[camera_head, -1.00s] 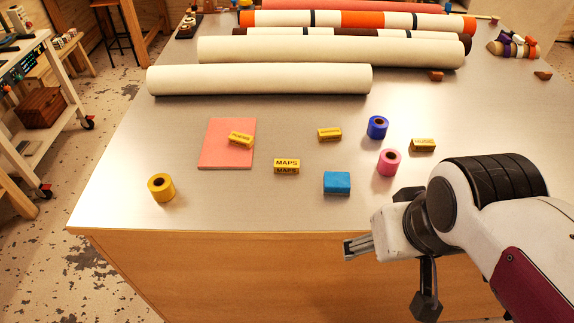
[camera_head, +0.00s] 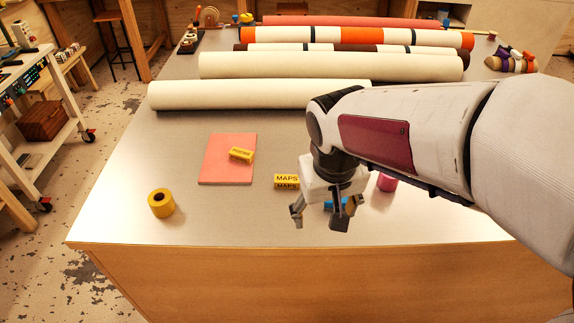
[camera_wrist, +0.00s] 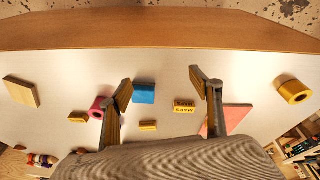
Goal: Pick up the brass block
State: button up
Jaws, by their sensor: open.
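Several small brass-yellow labelled blocks are in view. One marked MAPS (camera_head: 287,181) lies on the table, just left of my gripper; it also shows in the wrist view (camera_wrist: 184,107). Another brass block (camera_head: 241,155) lies on the pink mat (camera_head: 222,174); its label is too small to read. Two more brass blocks, one at the centre (camera_wrist: 148,126) and one at the left (camera_wrist: 78,117), show in the wrist view but are hidden by my arm in the head view. My gripper (camera_head: 322,214) is open, empty and pointing down above the front of the table.
A blue block (camera_wrist: 144,94) and pink roll (camera_wrist: 98,107) are close under my gripper. A yellow roll (camera_head: 161,203) stands at front left. A tan block (camera_wrist: 20,92) lies at the wrist view's left. Long rolls (camera_head: 260,94) lie across the back. The front-left table is mostly clear.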

jog(key=shift+m, duration=0.3)
jog(key=w+a+f, duration=0.1)
jog(key=w+a, duration=0.1)
jog(key=w, duration=0.1)
jog(key=w+a+f, duration=0.1)
jog(key=w, duration=0.1)
jog(key=w+a+f, duration=0.1)
jog(key=w+a, duration=0.1)
jog(key=w, duration=0.1)
jog(key=shift+w+a+f, duration=0.15)
jog(key=shift+w+a, duration=0.15)
jog(key=shift+a, duration=0.05)
jog(key=m+t, duration=0.2)
send_near(287, 178)
jog(key=f, duration=0.1)
jog(key=shift+r, duration=0.1)
jog(key=shift+x, duration=1.35)
jog(key=shift+x, duration=2.6)
jog(key=shift+r, duration=0.1)
jog(key=c, duration=1.5)
